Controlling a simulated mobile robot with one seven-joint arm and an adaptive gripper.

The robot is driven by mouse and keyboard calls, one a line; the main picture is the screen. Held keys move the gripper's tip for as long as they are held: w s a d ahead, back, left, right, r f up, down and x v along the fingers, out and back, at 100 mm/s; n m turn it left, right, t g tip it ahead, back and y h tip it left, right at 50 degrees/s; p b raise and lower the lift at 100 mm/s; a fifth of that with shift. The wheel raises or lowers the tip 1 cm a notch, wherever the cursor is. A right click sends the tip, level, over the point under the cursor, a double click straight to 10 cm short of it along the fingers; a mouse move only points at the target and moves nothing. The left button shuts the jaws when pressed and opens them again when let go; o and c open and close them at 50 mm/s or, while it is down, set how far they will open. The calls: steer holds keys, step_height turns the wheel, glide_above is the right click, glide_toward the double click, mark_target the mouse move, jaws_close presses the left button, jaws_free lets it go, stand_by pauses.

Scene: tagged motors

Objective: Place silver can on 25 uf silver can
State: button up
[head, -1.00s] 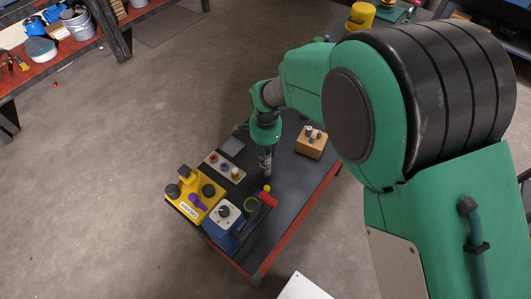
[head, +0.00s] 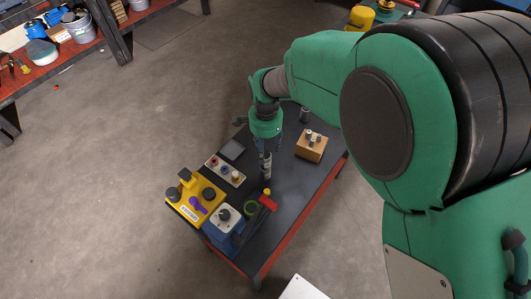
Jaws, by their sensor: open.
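My gripper (head: 265,154) points straight down over the middle of the dark table. Its jaws are open. A silver can (head: 266,168) stands upright on the table directly below and partly between the fingers. The fingers hide its top, and I cannot tell whether they touch it or whether it is one can or two stacked. Another grey-silver can (head: 305,115) stands upright near the table's back edge, right of my wrist. No printed rating is readable on either can.
A wooden block (head: 311,148) with small metal parts stands at the right. A control panel (head: 225,170), a yellow box (head: 196,198), a blue box (head: 223,220) and a red-headed hammer (head: 268,202) crowd the front left. The table's right strip is clear.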

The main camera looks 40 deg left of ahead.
step_height(320, 180, up, 7)
steer(key=shift+f+p, duration=0.2)
steer(key=shift+p, duration=0.15)
stand_by(0.5)
steer(key=shift+d, duration=0.1)
stand_by(0.3)
steer(key=w+d+r+t, duration=0.1)
steer(key=w+d+r, duration=0.1)
steer(key=d+r, duration=0.65)
steer(key=w+d+r+t+y, duration=0.15)
steer(key=d+r, duration=0.35)
steer(key=d, duration=0.7)
steer(key=w+d+r, duration=0.3)
steer(key=d+r, duration=0.4)
steer(key=d, duration=0.3)
steer(key=s+d+r+t, duration=0.1)
steer(key=s+d, duration=0.4)
steer(key=d, duration=0.3)
steer(key=s+d+r+n+t+h, duration=0.1)
steer(key=s+d+r, duration=0.1)
steer(key=s+d, duration=0.3)
steer(key=s+d+r+n+t, duration=0.1)
steer(key=s+d, duration=0.4)
steer(key=d, duration=0.6)
steer(key=shift+s+d+r, duration=0.35)
steer(key=shift+d+r, duration=0.05)
steer(key=shift+r, duration=0.2)
